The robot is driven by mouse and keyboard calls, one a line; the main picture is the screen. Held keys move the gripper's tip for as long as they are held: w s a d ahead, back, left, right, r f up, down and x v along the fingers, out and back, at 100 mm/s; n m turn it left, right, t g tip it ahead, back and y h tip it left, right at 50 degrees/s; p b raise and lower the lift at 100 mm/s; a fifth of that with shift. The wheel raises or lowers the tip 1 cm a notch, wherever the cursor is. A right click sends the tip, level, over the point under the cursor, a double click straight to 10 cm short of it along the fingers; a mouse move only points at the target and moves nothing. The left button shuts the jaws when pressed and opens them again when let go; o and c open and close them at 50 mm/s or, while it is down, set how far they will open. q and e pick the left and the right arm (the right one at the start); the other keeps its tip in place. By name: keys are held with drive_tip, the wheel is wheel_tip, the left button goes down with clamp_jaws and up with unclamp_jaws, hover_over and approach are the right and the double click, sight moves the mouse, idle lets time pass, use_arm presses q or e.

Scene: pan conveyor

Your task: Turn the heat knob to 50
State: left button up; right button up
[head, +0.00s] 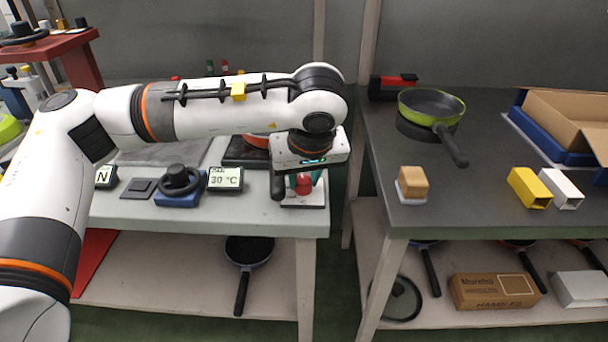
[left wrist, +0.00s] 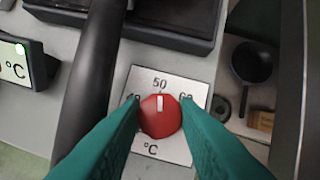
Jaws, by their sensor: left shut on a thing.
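The heat knob is red (left wrist: 160,116) with a white pointer mark. It sits on a white dial plate (left wrist: 175,151) printed with 50 at the top, other numbers to each side and °C below. The pointer points up toward the 50. My left gripper (left wrist: 161,119) has its teal fingers on both sides of the knob, shut on it. In the head view the red knob (head: 304,185) shows under my left wrist at the table's right end, the fingers partly hidden. The display (head: 225,179) reads 30 °C. My right gripper is not in view.
A black knob on a blue base (head: 179,186) stands left of the display. A dark hotplate (left wrist: 165,27) lies behind the dial, with a black pan handle (left wrist: 92,75) beside my left finger. A grey table (head: 450,212) at right holds a green pan (head: 431,104) and blocks.

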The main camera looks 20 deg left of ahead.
use_arm(q)
drive_tip(key=o, duration=1)
drive_tip(key=shift+c, duration=0.2)
